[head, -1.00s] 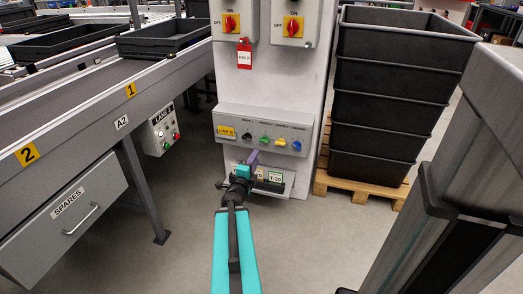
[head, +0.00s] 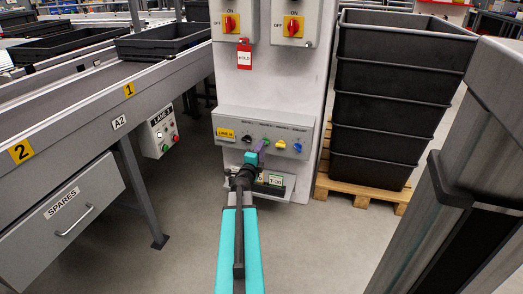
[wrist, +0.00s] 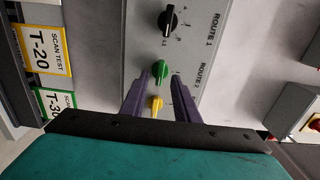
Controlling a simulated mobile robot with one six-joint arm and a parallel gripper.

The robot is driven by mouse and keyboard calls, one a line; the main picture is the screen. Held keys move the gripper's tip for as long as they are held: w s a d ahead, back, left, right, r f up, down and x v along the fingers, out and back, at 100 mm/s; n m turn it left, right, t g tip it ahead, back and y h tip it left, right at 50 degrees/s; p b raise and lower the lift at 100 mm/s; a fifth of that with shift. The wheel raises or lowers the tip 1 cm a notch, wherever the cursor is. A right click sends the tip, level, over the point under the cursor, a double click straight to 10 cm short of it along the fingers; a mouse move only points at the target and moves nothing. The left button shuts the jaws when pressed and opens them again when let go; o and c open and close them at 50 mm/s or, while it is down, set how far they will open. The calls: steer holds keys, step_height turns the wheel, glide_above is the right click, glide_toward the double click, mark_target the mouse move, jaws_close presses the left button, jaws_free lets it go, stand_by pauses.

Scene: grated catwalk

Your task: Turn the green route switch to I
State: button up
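The green switch (head: 265,141) is a small knob on the grey sloped control box (head: 232,123), between a black switch (head: 247,139) and a yellow switch (head: 281,144). In the wrist view the green switch (wrist: 161,72) sits between the tips of my purple fingers. My gripper (wrist: 162,78) is open, one finger on each side in the picture. I cannot tell whether the fingers reach down around the knob. In the head view my gripper (head: 258,150) is just in front of the box and partly covers its lower edge. The position marks at the green switch are too small to read.
A blue switch (head: 297,147) is at the box's right end. Two red-and-yellow rotary switches (head: 231,23) (head: 293,26) are above. A ledge with T-20 and T-30 labels lies below. Black crates (head: 390,110) stand right; a conveyor (head: 90,95) runs left.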

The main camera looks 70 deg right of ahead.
steer(key=shift+d, duration=1.35)
